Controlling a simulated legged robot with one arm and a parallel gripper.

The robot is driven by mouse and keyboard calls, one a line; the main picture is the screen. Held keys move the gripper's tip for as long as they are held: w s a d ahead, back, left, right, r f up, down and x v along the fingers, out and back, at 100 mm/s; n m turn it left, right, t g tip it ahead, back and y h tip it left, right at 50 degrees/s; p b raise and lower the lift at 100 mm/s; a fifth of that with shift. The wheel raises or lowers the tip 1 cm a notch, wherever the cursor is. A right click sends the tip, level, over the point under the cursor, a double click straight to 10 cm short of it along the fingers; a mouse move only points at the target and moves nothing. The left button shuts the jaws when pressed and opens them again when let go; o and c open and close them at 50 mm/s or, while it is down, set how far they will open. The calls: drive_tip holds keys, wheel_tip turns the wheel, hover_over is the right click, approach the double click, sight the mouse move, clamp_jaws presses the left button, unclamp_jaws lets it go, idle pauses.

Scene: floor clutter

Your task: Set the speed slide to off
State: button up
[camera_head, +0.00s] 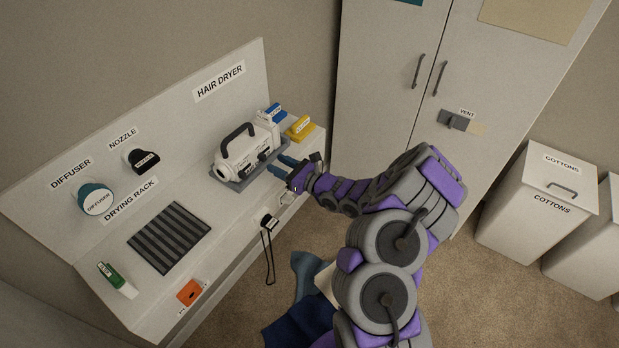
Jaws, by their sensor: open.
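The white hair dryer (240,153) with a dark handle lies on a grey tray (226,181) on the bench, under the "HAIR DRYER" label. Small dark controls (264,155) show on its side facing my gripper; which one is the speed slide, and its setting, are too small to tell. Nothing shows between the fingers.
Blue (271,112) and yellow (299,128) items stand behind the dryer. A striped drying rack (169,238), diffuser (97,199) and nozzle (144,160) are to the left. A corded item (268,222) hangs at the bench edge. A cabinet (390,60) stands right; cloths (303,315) lie on the floor.

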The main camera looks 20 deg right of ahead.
drive_tip(key=p+v, duration=0.2)
drive_tip(key=v, duration=1.1)
drive_tip(key=s+a+r+n+g+y, duration=0.3)
drive_tip(key=s+a+r+n+g, duration=0.15)
drive_tip(key=a+r+n, duration=0.35)
drive_tip(key=s+a+r+n+g+y, duration=0.35)
drive_tip(key=a+r+n+g, duration=0.3)
drive_tip(key=a, duration=0.35)
drive_tip(key=s+a+r+n+g+h, duration=0.3)
drive_tip(key=s+a+n+g, duration=0.25)
drive_tip(key=s, duration=0.25)
drive_tip(key=s+d+n+g+h, duration=0.25)
drive_tip(key=s+n+h, duration=0.35)
drive_tip(key=s, duration=0.6)
drive_tip(key=s+d+r+n+t+h, duration=0.1)
drive_tip(key=s+d+n+t+h, duration=0.1)
drive_tip(key=s+d+h, duration=0.6)
drive_tip(key=d, duration=0.4)
drive_tip(key=shift+s+r+n+t, duration=0.25)
drive_tip(key=shift+s+n+t, duration=0.05)
drive_tip(key=shift+s+n, duration=0.1)
